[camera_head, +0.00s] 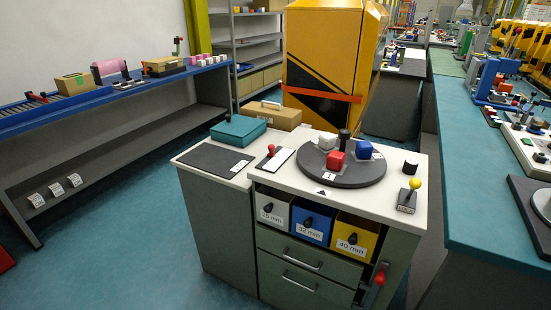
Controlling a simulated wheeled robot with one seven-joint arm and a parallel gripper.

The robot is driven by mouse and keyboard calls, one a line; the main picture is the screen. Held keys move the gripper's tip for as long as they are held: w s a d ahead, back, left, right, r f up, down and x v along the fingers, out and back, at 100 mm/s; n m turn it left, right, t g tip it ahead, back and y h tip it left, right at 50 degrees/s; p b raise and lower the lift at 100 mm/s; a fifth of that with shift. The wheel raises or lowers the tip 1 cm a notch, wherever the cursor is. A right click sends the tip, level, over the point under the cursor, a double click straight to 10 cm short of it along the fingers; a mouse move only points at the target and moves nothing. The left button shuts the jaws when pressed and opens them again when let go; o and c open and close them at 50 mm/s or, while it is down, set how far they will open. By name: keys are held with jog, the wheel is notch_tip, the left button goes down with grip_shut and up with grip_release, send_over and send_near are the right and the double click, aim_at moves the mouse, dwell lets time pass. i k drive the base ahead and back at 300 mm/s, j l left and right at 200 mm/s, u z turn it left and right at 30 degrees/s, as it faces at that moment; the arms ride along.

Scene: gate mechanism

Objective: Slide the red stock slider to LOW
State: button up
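I cannot read any LOW mark there. A second red handle (380,277) sits low at the cabinet's front right corner. A small red piece (38,97) also shows on the far left bench. My gripper is not in view.
The dark turntable (340,176) holds a white, a red and a blue block around a black post. A yellow-knobbed lever (414,184) is to its right. Bins labelled 25 mm, 32 mm and 40 mm (352,242) are below. A large yellow body (325,60) stands behind. Blue floor (130,235) is clear at left.

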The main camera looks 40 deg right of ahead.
aim_at(271, 147)
jog(key=i+j, duration=0.15)
jog(key=i, duration=0.25)
jog(key=i+j, duration=0.2)
jog(key=i, duration=0.2)
jog(key=i+j, duration=0.15)
jog(key=i, duration=0.3)
